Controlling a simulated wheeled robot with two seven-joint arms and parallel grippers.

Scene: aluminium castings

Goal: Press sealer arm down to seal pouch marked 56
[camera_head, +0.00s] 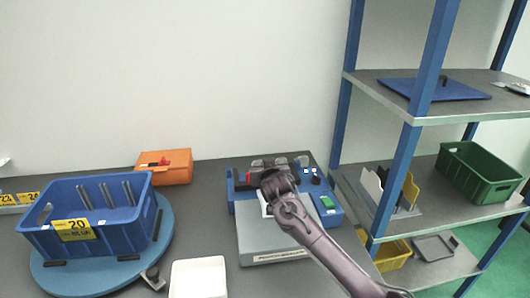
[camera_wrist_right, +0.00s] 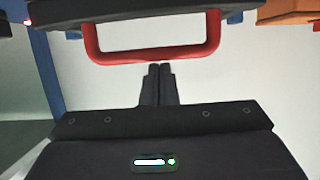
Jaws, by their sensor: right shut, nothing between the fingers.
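The blue sealer (camera_head: 331,215) stands on the grey table, with a grey plate (camera_head: 268,240) in front. A small red part (camera_head: 248,177) shows beside my right gripper (camera_head: 268,168), which is over the sealer and covers much of it. In the right wrist view, the sealer arm's red handle (camera_wrist_right: 155,54) hangs from a dark bar (camera_wrist_right: 150,10). My shut, empty right fingertips (camera_wrist_right: 159,68) appear just below the handle; contact cannot be told. A white patch (camera_head: 264,207) shows under my arm; no pouch marking 56 can be read. My left gripper is out of view.
A blue crate (camera_head: 92,247) labelled 20 sits on a round blue turntable (camera_head: 162,235) at left. An orange box (camera_head: 178,168) stands behind. A white tray (camera_head: 198,278) lies in front. A blue-posted shelf rack (camera_head: 400,165) stands close at right.

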